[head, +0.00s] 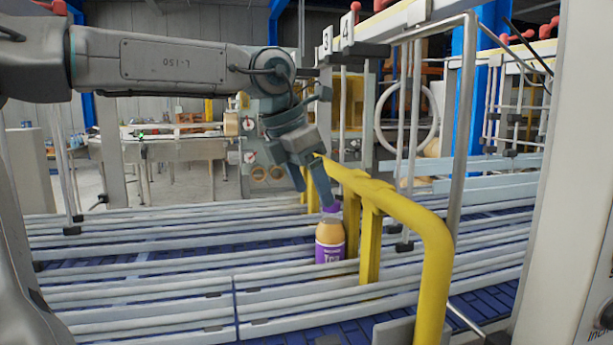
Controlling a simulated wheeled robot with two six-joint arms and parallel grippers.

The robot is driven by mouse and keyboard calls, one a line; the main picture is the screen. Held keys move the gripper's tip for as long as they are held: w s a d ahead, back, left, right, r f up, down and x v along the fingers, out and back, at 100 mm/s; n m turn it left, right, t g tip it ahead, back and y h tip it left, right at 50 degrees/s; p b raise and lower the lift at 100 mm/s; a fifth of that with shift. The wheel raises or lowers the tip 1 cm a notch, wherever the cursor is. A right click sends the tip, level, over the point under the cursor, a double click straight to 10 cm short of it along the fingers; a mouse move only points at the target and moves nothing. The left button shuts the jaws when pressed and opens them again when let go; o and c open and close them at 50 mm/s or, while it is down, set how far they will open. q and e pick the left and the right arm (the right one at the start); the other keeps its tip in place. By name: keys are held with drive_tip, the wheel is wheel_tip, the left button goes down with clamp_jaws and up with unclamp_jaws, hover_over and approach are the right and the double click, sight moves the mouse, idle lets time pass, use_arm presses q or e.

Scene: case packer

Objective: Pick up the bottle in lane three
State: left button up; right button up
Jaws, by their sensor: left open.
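A bottle with a tan upper body, a purple label (329,253) and a purple cap stands upright in a conveyor lane between pale guide rails. My left gripper (314,188) reaches in from the left and points down, its fingers apart and empty. One fingertip is right at the bottle's cap in the picture; I cannot tell whether it touches. The bottle's lower end is partly hidden by a rail. My right gripper is out of view.
A thick yellow guard rail (432,236) with posts stands just right of the bottle, close to my left gripper. Pale guide rails (130,298) run across blue conveyor belts (90,252). A grey metal post frame (463,130) rises at the right.

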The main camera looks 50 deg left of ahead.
sight(321, 214)
use_arm(q)
drive_tip(key=p+x, duration=0.1)
drive_tip(key=x, duration=0.8)
drive_tip(key=shift+f, duration=0.2)
drive_tip(key=c, duration=1.2)
